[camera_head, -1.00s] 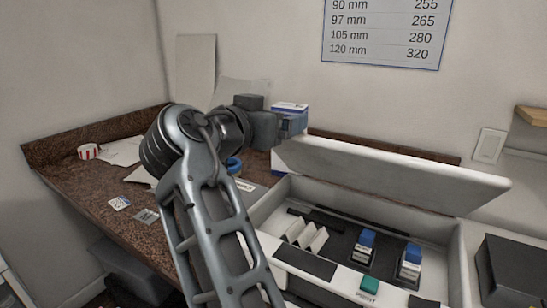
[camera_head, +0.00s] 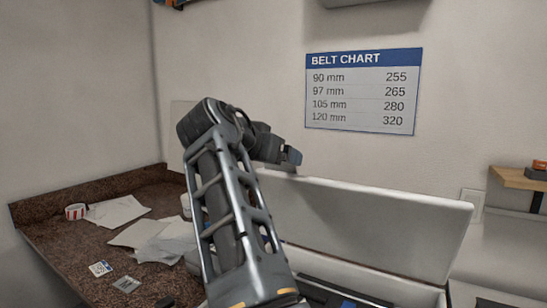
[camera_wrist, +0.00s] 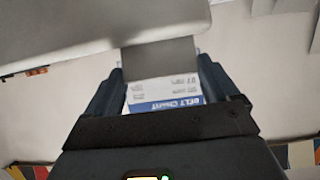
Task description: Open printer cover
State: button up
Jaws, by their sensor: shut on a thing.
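The printer cover (camera_head: 360,215) is a broad white lid that stands steeply raised at the back of the printer. It also shows large across the top of the wrist view (camera_wrist: 70,25). My gripper (camera_head: 290,158) is at the cover's upper left edge. In the wrist view, the fingers of my gripper (camera_wrist: 160,72) are on either side of a grey tab (camera_wrist: 158,53) at the cover's edge, and I am shut on it. The printer body (camera_head: 400,287) is below, mostly out of view, with a strip of its open inside showing.
A granite counter (camera_head: 60,235) on the left holds loose papers (camera_head: 165,240), a red-striped cup (camera_head: 75,211) and small cards (camera_head: 100,268). A belt chart (camera_head: 362,92) hangs on the wall behind. A wooden shelf (camera_head: 515,179) juts out at the right.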

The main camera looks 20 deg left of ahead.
jog(key=shift+r, duration=0.25)
jog(key=o, duration=1.2)
jog(key=shift+s, duration=0.1)
jog(key=shift+o, duration=0.3)
jog(key=shift+f, duration=0.1)
jog(key=p+v, duration=0.1)
jog(key=v, duration=0.6)
jog(key=shift+s+p, duration=0.3)
jog(key=shift+p, duration=0.05)
jog(key=shift+s+a, duration=0.1)
jog(key=shift+a, duration=0.1)
